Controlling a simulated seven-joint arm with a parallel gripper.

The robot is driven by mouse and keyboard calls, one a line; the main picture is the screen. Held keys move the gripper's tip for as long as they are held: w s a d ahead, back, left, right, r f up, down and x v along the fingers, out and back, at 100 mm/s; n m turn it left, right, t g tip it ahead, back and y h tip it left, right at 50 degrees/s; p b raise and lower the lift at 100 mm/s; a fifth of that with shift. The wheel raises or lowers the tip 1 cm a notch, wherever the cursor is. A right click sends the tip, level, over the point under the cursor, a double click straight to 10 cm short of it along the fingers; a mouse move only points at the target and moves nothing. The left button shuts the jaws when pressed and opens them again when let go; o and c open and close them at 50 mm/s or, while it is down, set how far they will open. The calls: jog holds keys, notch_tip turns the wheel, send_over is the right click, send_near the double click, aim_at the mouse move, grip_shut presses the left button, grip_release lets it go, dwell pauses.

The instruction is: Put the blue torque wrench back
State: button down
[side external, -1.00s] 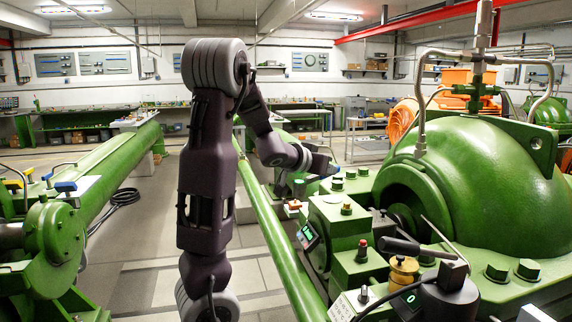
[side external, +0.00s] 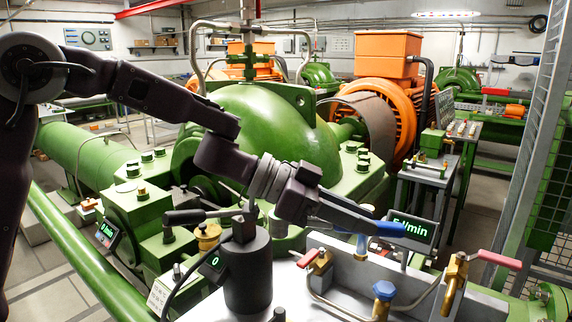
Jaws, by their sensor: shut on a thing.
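My gripper (side external: 314,207) is shut on a slim tool with a blue end (side external: 389,228), which I take to be the blue torque wrench. The wrench points right and slightly down from the jaws, above the grey bench at the right. Its blue end overlaps the lower left of a green-lit display in the picture. The part between the jaws is hidden. I cannot tell whether the wrench touches anything below it. No clear resting place for the wrench can be made out.
A black cylinder (side external: 248,275) with a lit 0 stands left of my gripper. Brass valves with red handles (side external: 496,260) and a blue-capped fitting (side external: 384,291) rise from the grey bench. The display (side external: 412,230) stands behind. The green split case (side external: 262,118) is behind my arm.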

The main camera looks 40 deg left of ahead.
jog(key=s+d+f+m+g+h, duration=0.1)
jog(key=s+d+f+m+g, duration=0.35)
jog(key=s+f, duration=0.3)
jog(key=s+d+f+m+g+h, duration=0.1)
jog(key=s+d+f+m+g, duration=0.2)
jog(key=s+d+f, duration=0.5)
jog(key=shift+n, duration=0.25)
jog(key=shift+s+a+f, duration=0.2)
jog(key=shift+a+f, duration=0.25)
jog(key=shift+f, duration=0.55)
jog(key=shift+s+a+f, duration=0.15)
jog(key=shift+a+f, duration=0.25)
jog(key=shift+f, duration=0.65)
jog(key=shift+s+a+f, duration=0.2)
jog(key=shift+a+f, duration=0.25)
jog(key=shift+f, duration=1.05)
jog(key=c, duration=1.2)
grip_release()
jog(key=shift+o, duration=0.2)
jog(key=o, duration=0.5)
